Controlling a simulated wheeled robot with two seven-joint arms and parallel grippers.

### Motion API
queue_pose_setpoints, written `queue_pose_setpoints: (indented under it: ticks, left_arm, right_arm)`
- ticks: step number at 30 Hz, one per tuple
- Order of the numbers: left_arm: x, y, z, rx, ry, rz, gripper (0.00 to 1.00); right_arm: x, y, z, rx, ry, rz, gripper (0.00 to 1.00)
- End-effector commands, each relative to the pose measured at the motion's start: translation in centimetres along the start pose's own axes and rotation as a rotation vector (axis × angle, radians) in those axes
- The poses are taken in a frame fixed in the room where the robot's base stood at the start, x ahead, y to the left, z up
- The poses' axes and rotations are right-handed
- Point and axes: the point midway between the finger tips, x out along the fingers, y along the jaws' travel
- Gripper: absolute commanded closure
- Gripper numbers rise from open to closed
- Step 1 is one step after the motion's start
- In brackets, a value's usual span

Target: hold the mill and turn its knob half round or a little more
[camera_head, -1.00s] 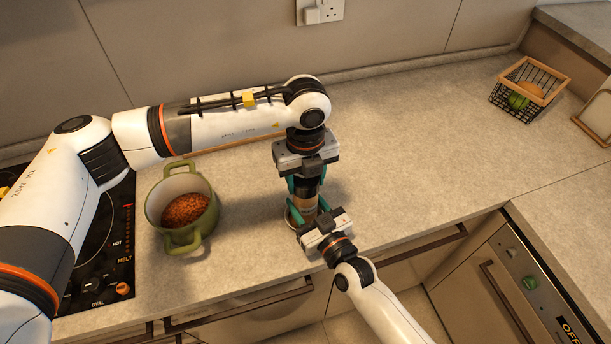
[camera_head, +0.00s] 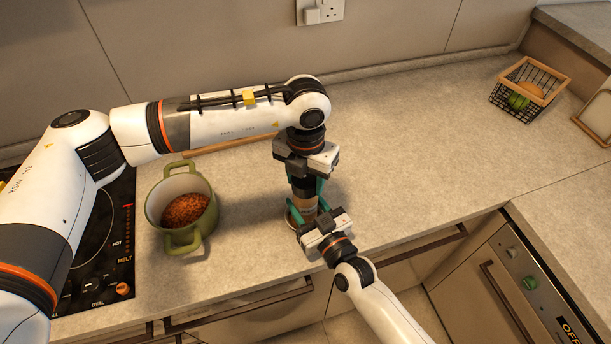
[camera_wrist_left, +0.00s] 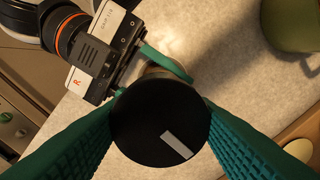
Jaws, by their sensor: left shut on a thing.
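The mill (camera_head: 303,204) stands upright on the counter, with a dark body section and a lighter band showing between my grippers. My left gripper (camera_head: 305,186) points straight down and is shut on the mill's knob. In the left wrist view the round black knob (camera_wrist_left: 150,115) sits between the two teal fingers, with a pale bar mark toward its lower right. My right gripper (camera_head: 308,211) comes from the front right, its teal fingers on either side of the mill's lower body, and looks shut on it. The gripper and knob hide part of the mill.
A green pot (camera_head: 181,210) with brown contents stands left of the mill, near the black hob (camera_head: 100,250). A wire basket (camera_head: 530,84) is at the far right. The counter (camera_head: 410,140) right of the mill is clear. Its front edge is close to the mill.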

Motion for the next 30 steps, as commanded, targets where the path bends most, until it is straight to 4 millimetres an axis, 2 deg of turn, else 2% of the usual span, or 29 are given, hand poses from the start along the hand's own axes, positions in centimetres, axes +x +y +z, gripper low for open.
queue_pose_setpoints:
  ticks: [9,22,23,24,26,30]
  left_arm:
    - [-0.13,0.02,-0.03,0.079,0.001,0.001,0.73]
    - [-0.13,0.02,-0.03,0.085,0.001,0.001,0.73]
    - [-0.13,0.02,-0.03,0.085,0.002,0.001,0.45]
    - [-0.13,0.02,-0.03,0.084,0.002,0.001,0.39]
    - [-0.11,0.02,-0.03,0.084,0.001,0.001,0.29]
    - [-0.06,0.01,-0.01,0.084,0.001,0.000,0.28]
  right_arm:
    - [-0.04,-0.04,-0.14,0.001,0.004,0.000,0.89]
    - [-0.05,-0.05,-0.16,0.001,0.004,-0.001,0.89]
    - [-0.05,-0.05,-0.16,0.001,0.004,-0.001,0.89]
    - [-0.05,-0.05,-0.16,0.001,0.004,-0.001,0.89]
    - [-0.04,-0.05,-0.16,0.001,0.004,-0.001,0.89]
    - [-0.05,-0.03,-0.16,0.001,0.004,0.000,0.89]
